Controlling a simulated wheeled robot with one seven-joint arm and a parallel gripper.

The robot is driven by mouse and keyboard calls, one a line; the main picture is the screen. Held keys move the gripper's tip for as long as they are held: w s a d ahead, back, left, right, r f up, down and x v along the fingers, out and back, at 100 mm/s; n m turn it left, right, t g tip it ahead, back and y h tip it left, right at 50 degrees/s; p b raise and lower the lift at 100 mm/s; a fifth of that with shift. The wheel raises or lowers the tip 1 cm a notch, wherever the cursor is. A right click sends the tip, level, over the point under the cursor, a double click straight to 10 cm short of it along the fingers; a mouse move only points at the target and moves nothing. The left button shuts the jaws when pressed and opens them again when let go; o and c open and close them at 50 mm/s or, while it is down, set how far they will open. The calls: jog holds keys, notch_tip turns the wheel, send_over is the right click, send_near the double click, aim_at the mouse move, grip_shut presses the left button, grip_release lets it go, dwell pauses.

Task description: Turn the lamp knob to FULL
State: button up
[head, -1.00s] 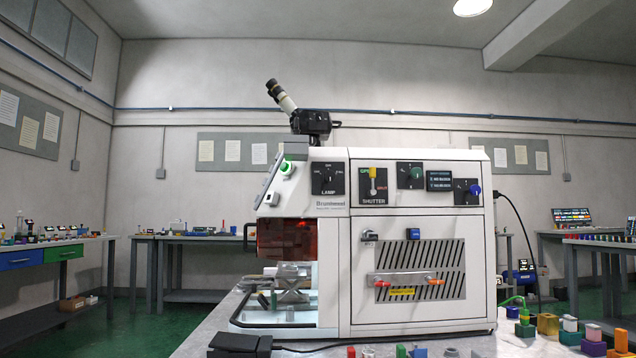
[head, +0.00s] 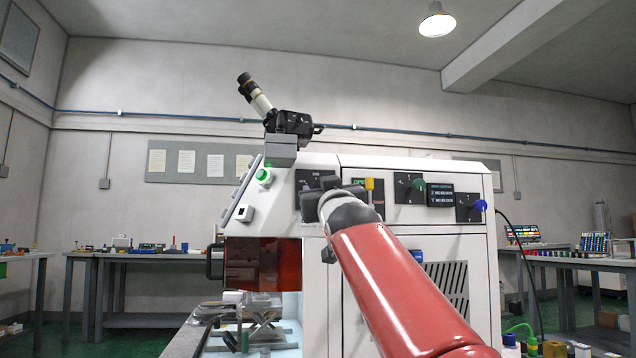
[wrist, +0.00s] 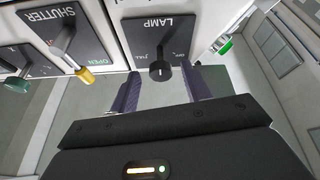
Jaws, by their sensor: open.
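The black lamp knob (wrist: 160,70) stands out from the dark LAMP plate (wrist: 158,36) in the wrist view, where the lettering is upside down. FULL reads at the knob's left and OFF at its right; I cannot tell its exact setting. My gripper (wrist: 162,84) is open, with one purple-grey finger on each side of the knob and gaps visible; I see no clear contact. In the head view my gripper (head: 320,200) is in front of the LAMP plate (head: 312,180) on the white machine (head: 468,240), and hides the knob.
The yellow-tipped shutter lever (head: 369,185) is close beside my gripper; it also shows in the wrist view (wrist: 84,74). A green button (head: 264,176) is on the sloped panel to the left. A blue knob (head: 480,205) is farther right. The eyepiece (head: 262,103) rises above the machine.

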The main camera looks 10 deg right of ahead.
jog(key=shift+p+x, duration=0.6)
jog(key=shift+x, duration=0.95)
jog(key=shift+c, duration=0.2)
jog(key=c, duration=0.9)
